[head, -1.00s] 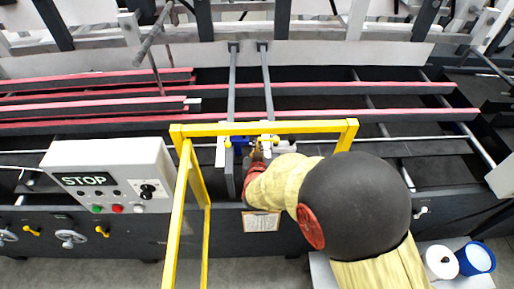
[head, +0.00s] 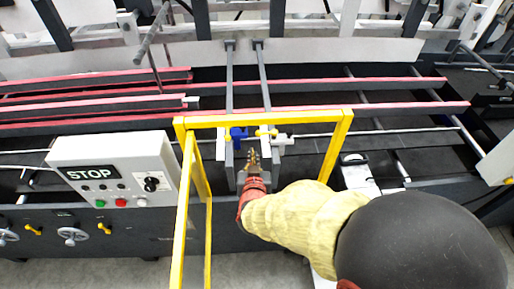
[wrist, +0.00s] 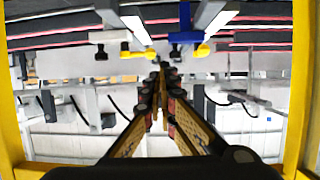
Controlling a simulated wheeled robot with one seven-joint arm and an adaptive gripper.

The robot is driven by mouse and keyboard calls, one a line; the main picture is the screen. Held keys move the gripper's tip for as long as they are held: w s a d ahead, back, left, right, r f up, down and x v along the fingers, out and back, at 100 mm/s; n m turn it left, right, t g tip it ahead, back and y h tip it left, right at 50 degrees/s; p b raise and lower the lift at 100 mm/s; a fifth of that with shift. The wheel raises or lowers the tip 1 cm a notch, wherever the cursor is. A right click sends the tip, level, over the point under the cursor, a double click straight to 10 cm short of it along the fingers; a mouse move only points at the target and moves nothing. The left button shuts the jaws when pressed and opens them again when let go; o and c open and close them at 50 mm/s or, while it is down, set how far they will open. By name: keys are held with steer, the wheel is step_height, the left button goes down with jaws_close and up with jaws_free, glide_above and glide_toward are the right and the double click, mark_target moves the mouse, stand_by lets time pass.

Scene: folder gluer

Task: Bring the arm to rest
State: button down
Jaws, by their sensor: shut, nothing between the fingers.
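My arm, in a pale yellow sleeve with a dark round joint, reaches in from the lower right of the head view. My gripper (head: 253,158) is shut and empty, inside the yellow guard frame (head: 262,119). It is just in front of the blue clamp (head: 238,134) and the white clamp (head: 281,139) on the machine's cross bars, apart from them as far as I can tell. In the wrist view my gripper (wrist: 162,75) shows its fingers together, with the blue clamp (wrist: 185,30) and yellow levers (wrist: 135,51) beyond.
A control box (head: 115,167) showing STOP stands left of the guard. Long red-topped rails (head: 350,111) run across the machine behind the clamps. Grey floor (head: 130,271) shows at the lower left. The yellow frame surrounds my gripper closely.

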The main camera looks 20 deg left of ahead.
steer(key=s+f+n+g, duration=0.1)
steer(key=s+f+g, duration=0.3)
steer(key=s+f, duration=0.35)
steer(key=s+d+g+h+b, duration=0.1)
steer(key=s+d+g, duration=0.4)
steer(key=s, duration=0.2)
steer(key=s+d+r+m+h+b, duration=0.1)
steer(key=d+r+m+b, duration=0.1)
steer(key=d, duration=1)
steer(key=s+d+r+m+t+h+b, duration=0.1)
steer(key=d+r+b, duration=0.4)
steer(key=d, duration=0.8)
steer(key=s+d+r+m+t+h+b, duration=0.1)
steer(key=d+r+m+h+b, duration=0.2)
steer(key=d, duration=1)
step_height(320, 180, up, 2)
steer(key=shift+s+d+r, duration=0.1)
steer(key=shift+s+d, duration=0.05)
